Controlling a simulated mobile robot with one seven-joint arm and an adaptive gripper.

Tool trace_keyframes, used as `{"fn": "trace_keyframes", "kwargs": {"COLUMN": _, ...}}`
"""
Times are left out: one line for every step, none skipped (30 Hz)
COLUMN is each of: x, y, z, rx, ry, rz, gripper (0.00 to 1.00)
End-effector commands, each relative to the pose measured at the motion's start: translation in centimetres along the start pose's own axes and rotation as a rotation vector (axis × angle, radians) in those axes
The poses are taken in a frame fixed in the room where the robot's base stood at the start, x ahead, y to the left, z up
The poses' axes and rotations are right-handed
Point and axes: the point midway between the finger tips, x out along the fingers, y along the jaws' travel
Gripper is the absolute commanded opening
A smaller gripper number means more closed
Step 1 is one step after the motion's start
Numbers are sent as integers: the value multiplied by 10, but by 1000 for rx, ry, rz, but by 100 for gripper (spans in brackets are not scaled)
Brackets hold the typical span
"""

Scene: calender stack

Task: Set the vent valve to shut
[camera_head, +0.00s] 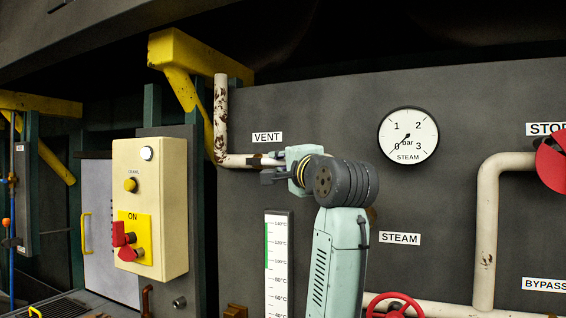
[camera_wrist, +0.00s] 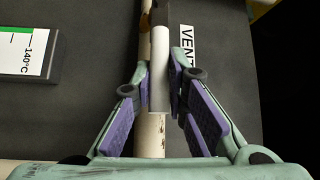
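The VENT label (camera_head: 267,137) is on the dark panel in the head view, above a rusty cream pipe (camera_head: 238,160). The label also shows in the wrist view (camera_wrist: 187,46). My gripper (camera_head: 266,165) is at the right end of this pipe's visible run. In the wrist view, the purple-padded fingers of my gripper (camera_wrist: 159,75) stand either side of a pale bar (camera_wrist: 159,70), which looks like the vent valve's lever. The bar lies in line with the pipe. Whether both pads touch it is unclear. My gripper and wrist hide the valve body in the head view.
A pressure gauge (camera_head: 408,136) is to the right, above the STEAM label (camera_head: 400,239). A red handwheel (camera_head: 393,306) is low at right. A temperature scale (camera_head: 279,265) stands left of my arm.

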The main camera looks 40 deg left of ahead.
Motion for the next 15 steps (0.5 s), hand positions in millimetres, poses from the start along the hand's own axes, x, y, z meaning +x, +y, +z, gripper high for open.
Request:
{"fn": "trace_keyframes", "kwargs": {"x": 0, "y": 0, "z": 0, "rx": 0, "ry": 0, "rz": 0, "gripper": 7}}
{"fn": "trace_keyframes", "kwargs": {"x": 0, "y": 0, "z": 0, "rx": 0, "ry": 0, "rz": 0, "gripper": 5}}
{"fn": "trace_keyframes", "kwargs": {"x": 0, "y": 0, "z": 0, "rx": 0, "ry": 0, "rz": 0, "gripper": 3}}
{"fn": "trace_keyframes", "kwargs": {"x": 0, "y": 0, "z": 0, "rx": 0, "ry": 0, "rz": 0, "gripper": 1}}
{"fn": "trace_keyframes", "kwargs": {"x": 0, "y": 0, "z": 0, "rx": 0, "ry": 0, "rz": 0, "gripper": 0}}
{"fn": "trace_keyframes", "kwargs": {"x": 0, "y": 0, "z": 0, "rx": 0, "ry": 0, "rz": 0, "gripper": 0}}
{"fn": "trace_keyframes", "kwargs": {"x": 0, "y": 0, "z": 0, "rx": 0, "ry": 0, "rz": 0, "gripper": 0}}
{"fn": "trace_keyframes", "kwargs": {"x": 0, "y": 0, "z": 0, "rx": 0, "ry": 0, "rz": 0, "gripper": 0}}
{"fn": "trace_keyframes", "kwargs": {"x": 0, "y": 0, "z": 0, "rx": 0, "ry": 0, "rz": 0, "gripper": 0}}
{"fn": "trace_keyframes", "kwargs": {"x": 0, "y": 0, "z": 0, "rx": 0, "ry": 0, "rz": 0, "gripper": 0}}
{"fn": "trace_keyframes", "kwargs": {"x": 0, "y": 0, "z": 0, "rx": 0, "ry": 0, "rz": 1, "gripper": 0}}
{"fn": "trace_keyframes", "kwargs": {"x": 0, "y": 0, "z": 0, "rx": 0, "ry": 0, "rz": 1, "gripper": 0}}
{"fn": "trace_keyframes", "kwargs": {"x": 0, "y": 0, "z": 0, "rx": 0, "ry": 0, "rz": 1, "gripper": 0}}
{"fn": "trace_keyframes", "kwargs": {"x": 0, "y": 0, "z": 0, "rx": -1, "ry": 0, "rz": 1, "gripper": 0}}
{"fn": "trace_keyframes", "kwargs": {"x": 0, "y": 0, "z": 0, "rx": -1, "ry": 0, "rz": 1, "gripper": 0}}
